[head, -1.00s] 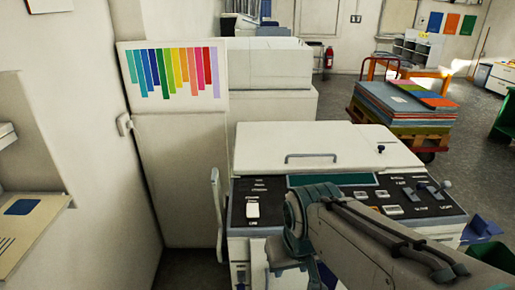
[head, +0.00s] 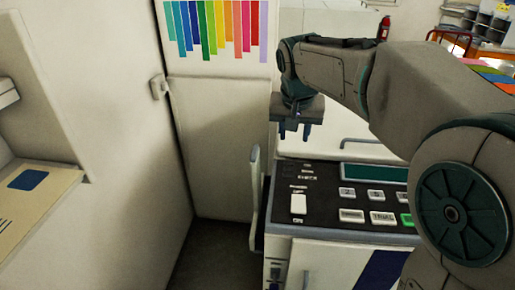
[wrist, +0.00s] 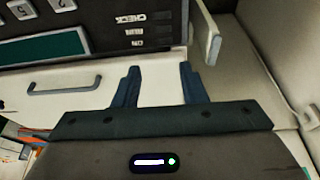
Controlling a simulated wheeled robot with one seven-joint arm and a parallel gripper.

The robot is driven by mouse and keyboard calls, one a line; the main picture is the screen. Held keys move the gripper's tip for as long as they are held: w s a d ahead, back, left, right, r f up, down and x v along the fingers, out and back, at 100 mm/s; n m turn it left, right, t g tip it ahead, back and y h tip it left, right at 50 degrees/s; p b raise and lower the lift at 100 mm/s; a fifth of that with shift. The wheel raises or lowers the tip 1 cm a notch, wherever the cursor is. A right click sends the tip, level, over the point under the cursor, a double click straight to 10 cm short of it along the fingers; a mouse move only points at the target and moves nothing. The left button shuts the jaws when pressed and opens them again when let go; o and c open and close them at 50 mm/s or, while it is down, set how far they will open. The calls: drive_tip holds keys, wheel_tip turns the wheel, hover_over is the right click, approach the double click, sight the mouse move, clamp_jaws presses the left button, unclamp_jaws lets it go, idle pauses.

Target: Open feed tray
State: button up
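The grey-white copying machine (head: 335,265) stands in front of me with its dark control panel (head: 325,205) on top. On its left side a narrow upright pale panel (head: 255,195), which looks like the folded-up feed tray, is seen nearly edge-on. It also shows at the top right of the wrist view (wrist: 208,35). My gripper (head: 293,132) points down above the left part of the machine's top, behind the control panel. In the wrist view its two fingers (wrist: 160,82) are apart with nothing between them. It is not touching the tray.
A tall pale cabinet (head: 222,145) with a colour chart stands behind and left. A narrow floor gap (head: 215,255) lies between the wall and the machine. The lid handle (wrist: 65,85) shows in the wrist view. My arm hides the machine's right part.

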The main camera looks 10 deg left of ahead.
drive_tip(key=b, duration=0.1)
approach(254, 151)
drive_tip(key=s+v, duration=0.1)
drive_tip(key=v, duration=0.5)
drive_tip(key=shift+t, duration=0.4)
drive_tip(key=x, duration=1.4)
drive_tip(key=shift+f, duration=0.2)
clamp_jaws()
